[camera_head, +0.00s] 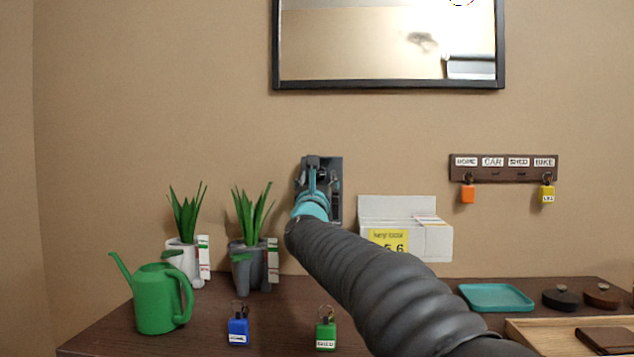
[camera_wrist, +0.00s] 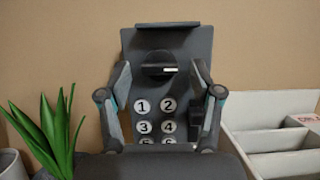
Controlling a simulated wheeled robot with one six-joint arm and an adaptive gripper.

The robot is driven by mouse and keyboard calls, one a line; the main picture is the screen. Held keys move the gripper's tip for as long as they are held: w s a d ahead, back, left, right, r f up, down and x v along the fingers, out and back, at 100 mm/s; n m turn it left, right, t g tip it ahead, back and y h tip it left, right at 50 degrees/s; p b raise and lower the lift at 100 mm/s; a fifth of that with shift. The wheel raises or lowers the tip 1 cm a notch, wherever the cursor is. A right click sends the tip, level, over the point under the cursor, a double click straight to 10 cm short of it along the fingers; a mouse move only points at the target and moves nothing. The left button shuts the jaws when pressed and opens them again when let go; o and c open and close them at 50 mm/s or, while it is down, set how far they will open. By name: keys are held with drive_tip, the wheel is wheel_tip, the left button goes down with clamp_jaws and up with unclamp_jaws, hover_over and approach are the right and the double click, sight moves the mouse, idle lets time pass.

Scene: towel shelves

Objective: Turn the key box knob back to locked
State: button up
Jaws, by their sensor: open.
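The key box (camera_head: 336,203) is a grey plate mounted on the wall, partly hidden by my arm in the head view. In the wrist view, the key box (camera_wrist: 192,40) carries a dark round knob (camera_wrist: 157,70) above numbered buttons. The knob's white mark lies horizontal and points right. My gripper (camera_wrist: 162,68) is open, with one fingertip on each side of the knob and a gap to it on both sides. I cannot tell how far the fingertips are from the plate. In the head view my gripper (camera_head: 313,162) is in front of the key box.
A white organiser (camera_head: 433,240) with a yellow label stands right of the key box. Potted plants (camera_head: 252,262) and a green watering can (camera_head: 160,305) stand left. Blue (camera_head: 238,332) and green (camera_head: 325,335) key tags lie at the front. A key rack (camera_head: 504,168) hangs right.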

drive_tip(key=c, duration=1.1)
drive_tip(key=shift+c, duration=0.3)
